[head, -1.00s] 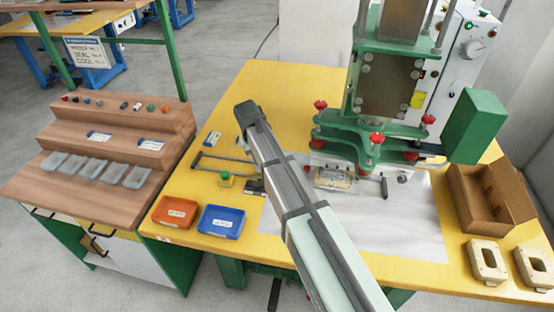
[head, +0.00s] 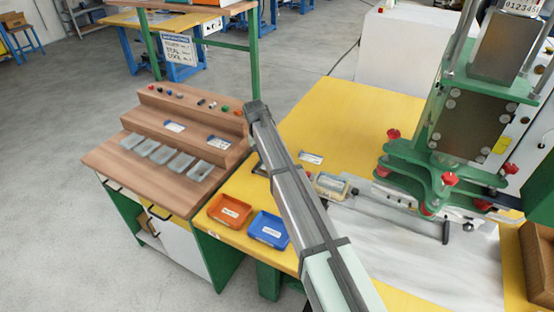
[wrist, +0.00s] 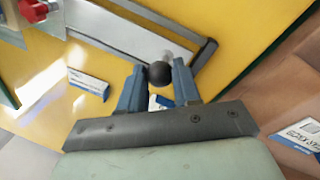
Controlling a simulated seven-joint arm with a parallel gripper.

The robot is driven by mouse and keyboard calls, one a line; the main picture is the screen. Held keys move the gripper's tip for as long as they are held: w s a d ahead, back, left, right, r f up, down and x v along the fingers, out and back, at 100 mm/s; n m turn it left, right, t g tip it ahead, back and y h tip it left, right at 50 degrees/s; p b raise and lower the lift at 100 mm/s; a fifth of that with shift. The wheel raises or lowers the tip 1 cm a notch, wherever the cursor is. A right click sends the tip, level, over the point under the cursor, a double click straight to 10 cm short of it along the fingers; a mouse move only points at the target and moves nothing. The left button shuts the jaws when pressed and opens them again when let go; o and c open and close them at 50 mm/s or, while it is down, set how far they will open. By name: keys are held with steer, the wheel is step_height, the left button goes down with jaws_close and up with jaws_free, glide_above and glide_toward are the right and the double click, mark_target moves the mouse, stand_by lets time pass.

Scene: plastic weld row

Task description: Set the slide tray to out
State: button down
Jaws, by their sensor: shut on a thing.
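The slide tray (head: 385,200) is a pale metal plate that reaches out to the left from under the green press (head: 445,165). A small boxy part with a yellowish edge (head: 331,186) sits near its left side. In the wrist view the tray's grey plate (wrist: 115,32) runs up to a dark bar handle (wrist: 206,54). My gripper (wrist: 160,82) has its two blue fingers closed on a black ball knob (wrist: 159,72) on a short grey rod beside that handle. In the head view my arm hides the fingers and knob.
An orange bin (head: 229,211) and a blue bin (head: 268,230) stand at the table's front left. A wooden stepped bench (head: 105,165) with several clear trays is further left. A cardboard box (head: 538,262) is at the right edge. Yellow table lies clear at the back.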

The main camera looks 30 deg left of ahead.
steer(key=shift+a, duration=0.55)
steer(key=c, duration=0.8)
jaws_free()
steer(key=shift+r, duration=0.1)
step_height(320, 180, up, 13)
steer(key=s+a, duration=0.1)
steer(key=a, duration=0.1)
steer(key=shift+s+r, duration=0.2)
steer(key=shift+s, duration=0.05)
